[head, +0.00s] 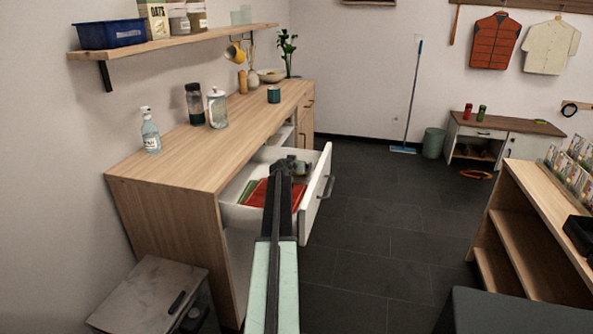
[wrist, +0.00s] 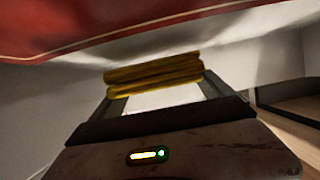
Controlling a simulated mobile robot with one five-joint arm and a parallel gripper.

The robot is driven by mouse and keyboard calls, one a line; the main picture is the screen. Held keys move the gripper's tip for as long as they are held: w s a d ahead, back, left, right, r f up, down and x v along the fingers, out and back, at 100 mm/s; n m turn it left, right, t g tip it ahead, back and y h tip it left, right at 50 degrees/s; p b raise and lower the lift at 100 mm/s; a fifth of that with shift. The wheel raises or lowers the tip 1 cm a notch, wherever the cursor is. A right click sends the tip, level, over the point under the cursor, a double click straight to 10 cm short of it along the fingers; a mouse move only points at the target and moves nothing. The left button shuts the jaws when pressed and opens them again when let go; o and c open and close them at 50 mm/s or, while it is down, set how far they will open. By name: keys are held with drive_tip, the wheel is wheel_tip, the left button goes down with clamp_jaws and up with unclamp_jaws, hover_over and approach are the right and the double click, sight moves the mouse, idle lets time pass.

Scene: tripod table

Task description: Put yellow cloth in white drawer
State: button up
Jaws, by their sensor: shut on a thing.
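The white drawer (head: 321,186) stands pulled open from the wooden cabinet in the head view. A folded red cloth (head: 257,193) lies in it, with a thin green edge beside it. My gripper (head: 291,166) is over the open drawer at its far part. In the wrist view my gripper (wrist: 157,85) is shut on the yellow cloth (wrist: 153,70), which looks folded in layers across the fingertips. A large red surface (wrist: 110,25) fills the top of the wrist view. The yellow cloth cannot be made out in the head view, and whether it touches the drawer is unclear.
The wooden cabinet top (head: 215,150) holds a soap bottle (head: 150,132), jars and a teal cup (head: 273,95). A low grey-topped unit (head: 150,290) stands at the near left. A wooden shelf unit (head: 530,230) stands at right. The dark floor (head: 390,220) between is clear.

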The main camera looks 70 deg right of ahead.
drive_tip(key=shift+f+b, duration=0.5)
drive_tip(key=shift+b, duration=0.05)
drive_tip(key=o, duration=1.1)
drive_tip(key=shift+r, duration=0.15)
drive_tip(key=shift+r+p, duration=0.55)
drive_tip(key=shift+p, duration=0.2)
drive_tip(key=p+v, duration=0.4)
drive_tip(key=v, duration=0.7)
drive_tip(key=shift+a, duration=0.5)
